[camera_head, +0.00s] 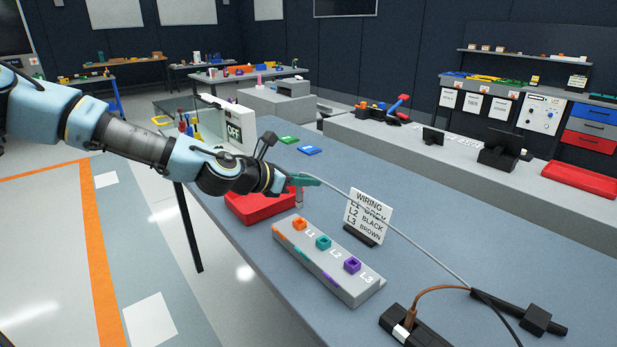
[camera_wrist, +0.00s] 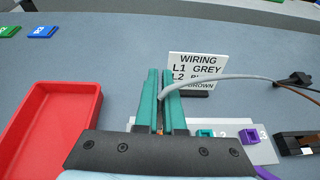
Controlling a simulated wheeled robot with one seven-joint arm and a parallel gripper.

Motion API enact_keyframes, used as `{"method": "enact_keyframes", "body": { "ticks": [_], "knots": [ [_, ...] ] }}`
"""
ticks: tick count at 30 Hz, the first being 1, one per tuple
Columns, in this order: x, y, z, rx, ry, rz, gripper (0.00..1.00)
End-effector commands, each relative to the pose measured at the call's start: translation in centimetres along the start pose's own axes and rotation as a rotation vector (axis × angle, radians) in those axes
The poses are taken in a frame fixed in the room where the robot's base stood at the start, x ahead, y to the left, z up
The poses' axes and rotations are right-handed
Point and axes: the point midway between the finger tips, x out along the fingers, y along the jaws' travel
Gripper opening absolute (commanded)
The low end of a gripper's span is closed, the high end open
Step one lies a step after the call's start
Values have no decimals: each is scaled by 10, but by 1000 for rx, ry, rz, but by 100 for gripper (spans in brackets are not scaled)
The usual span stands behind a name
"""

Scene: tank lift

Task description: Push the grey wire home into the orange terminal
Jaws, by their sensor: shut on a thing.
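My gripper (camera_head: 305,181) has teal fingers shut on the grey wire (camera_head: 395,229). It holds the wire above the terminal block (camera_head: 333,272). A short pale end points down below the fingers, apart from the orange terminal (camera_head: 299,224) at the block's far left end, labelled L1. In the wrist view, the fingers (camera_wrist: 160,74) pinch the grey wire (camera_wrist: 235,77), which bends away right. The fingers and palm hide most of the orange terminal there.
The teal terminal (camera_head: 323,242) and purple terminal (camera_head: 352,264) sit beside it. A wiring card (camera_head: 368,215) stands behind the block. A red tray (camera_head: 245,207) lies left. A brown wire (camera_head: 430,291) rises from a black holder (camera_head: 412,328); a black bar (camera_head: 505,306) lies at right.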

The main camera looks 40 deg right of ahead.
Motion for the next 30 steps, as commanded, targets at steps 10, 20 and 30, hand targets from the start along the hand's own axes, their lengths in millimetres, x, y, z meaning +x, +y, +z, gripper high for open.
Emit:
{"method": "enact_keyframes", "body": {
  "ticks": [10,20,30],
  "knots": [
    [10,0,-25,0,0,1,0],
    [12,0,-28,0,0,1,0],
    [11,0,-28,0,0,0,0]
  ]
}}
